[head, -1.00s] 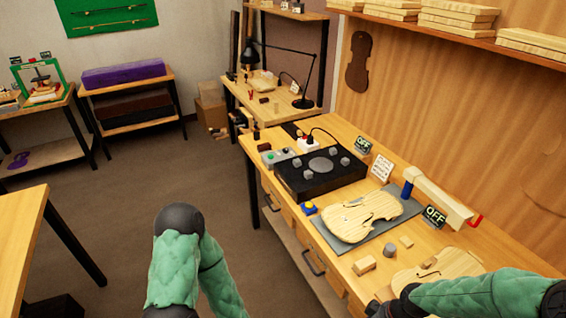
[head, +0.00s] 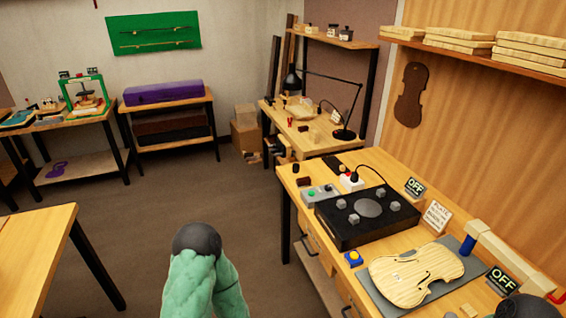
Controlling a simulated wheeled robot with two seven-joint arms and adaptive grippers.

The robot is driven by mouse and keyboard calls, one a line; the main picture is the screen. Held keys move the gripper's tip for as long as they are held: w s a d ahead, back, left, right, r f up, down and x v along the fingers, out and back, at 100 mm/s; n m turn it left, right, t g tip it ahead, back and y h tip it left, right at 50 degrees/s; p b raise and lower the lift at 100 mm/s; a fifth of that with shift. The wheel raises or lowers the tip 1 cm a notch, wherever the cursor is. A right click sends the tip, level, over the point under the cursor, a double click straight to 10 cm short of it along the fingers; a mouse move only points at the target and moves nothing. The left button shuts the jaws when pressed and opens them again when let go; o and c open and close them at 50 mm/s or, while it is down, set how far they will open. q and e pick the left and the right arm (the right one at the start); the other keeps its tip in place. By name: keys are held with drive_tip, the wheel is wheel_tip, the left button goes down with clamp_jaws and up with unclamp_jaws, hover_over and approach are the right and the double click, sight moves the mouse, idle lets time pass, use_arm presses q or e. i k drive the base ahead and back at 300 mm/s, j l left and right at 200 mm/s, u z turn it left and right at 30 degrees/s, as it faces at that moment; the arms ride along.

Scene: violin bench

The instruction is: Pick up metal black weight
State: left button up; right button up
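No object can be surely told as the metal black weight. A small dark upright piece (head: 296,169) stands at the far left corner of the workbench, too small to identify. A black box (head: 350,228) on the bench carries several small grey blocks and a grey disc (head: 369,208) on its top. Neither gripper shows; only my green-sleeved arm at the bottom centre and a dark part at the bottom right corner are in view.
A violin plate (head: 418,275) lies on a grey mat (head: 385,299) right of a blue-and-yellow button (head: 353,258). A second bench with a black lamp (head: 345,133) stands behind. A table edge (head: 70,225) is at left; the floor (head: 150,215) between is clear.

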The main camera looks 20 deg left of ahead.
sight(295, 167)
drive_tip(key=i+j+u, duration=0.1)
drive_tip(key=i+j, duration=0.45)
drive_tip(key=i+j+u, duration=0.15)
drive_tip(key=i+j, duration=0.35)
drive_tip(key=i+j+u, duration=0.1)
drive_tip(key=i+j, duration=0.3)
drive_tip(key=i, duration=0.25)
